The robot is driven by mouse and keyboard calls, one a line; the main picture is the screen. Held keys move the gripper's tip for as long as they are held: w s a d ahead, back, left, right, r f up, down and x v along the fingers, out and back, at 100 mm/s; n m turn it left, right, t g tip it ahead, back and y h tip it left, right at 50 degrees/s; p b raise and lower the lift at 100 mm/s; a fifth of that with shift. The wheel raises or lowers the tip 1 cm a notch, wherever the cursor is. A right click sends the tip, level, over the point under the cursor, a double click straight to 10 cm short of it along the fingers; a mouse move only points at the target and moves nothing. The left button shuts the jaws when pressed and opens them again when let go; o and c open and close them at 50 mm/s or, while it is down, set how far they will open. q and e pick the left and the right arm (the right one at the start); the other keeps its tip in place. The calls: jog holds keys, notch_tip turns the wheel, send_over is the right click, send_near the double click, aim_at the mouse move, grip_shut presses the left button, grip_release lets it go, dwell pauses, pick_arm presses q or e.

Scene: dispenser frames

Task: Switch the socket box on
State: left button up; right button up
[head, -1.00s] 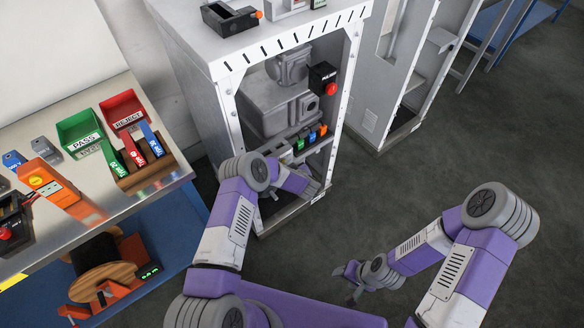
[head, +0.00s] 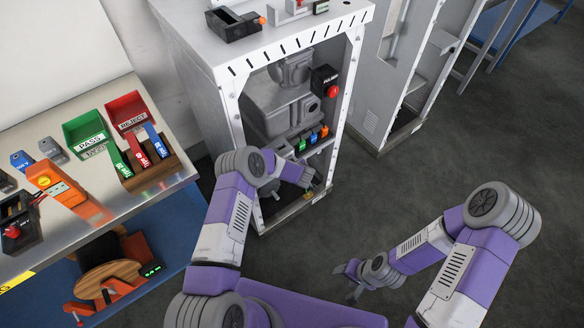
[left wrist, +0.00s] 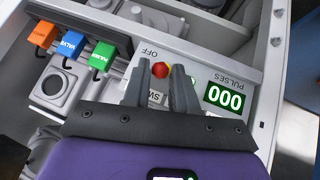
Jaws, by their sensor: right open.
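No label in view reads "socket box". An orange box (head: 48,178) with a yellow button stands on the bench. My right gripper (head: 351,280) is open and empty above the floor.
A PULSES display (left wrist: 225,97) reading 000 is beside the knob. Orange, blue and green (left wrist: 102,56) blocks stand at the other side. The cabinet (head: 229,100) frame surrounds my left wrist. A red button (head: 332,91) sits higher inside. The floor around my right arm is clear.

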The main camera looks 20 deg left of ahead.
pick_arm(q)
jog(key=o, duration=0.3)
jog(key=shift+r, duration=0.1)
jog(key=p+v, duration=0.2)
jog(key=v, duration=0.5)
jog(key=shift+s+r, duration=0.15)
jog(key=shift+s, duration=0.05)
jog(key=shift+d, duration=0.1)
jog(key=s+d+m+g+h, duration=0.2)
jog(key=s+m+g+h, duration=0.1)
jog(key=s, duration=1.3)
jog(key=s+d+m+g+h, duration=0.3)
jog(key=s+m+h, duration=0.1)
jog(key=s, duration=1.2)
jog(key=shift+d+m+g+h, duration=0.3)
jog(key=shift+d+h, duration=0.05)
jog(key=shift+h, duration=0.25)
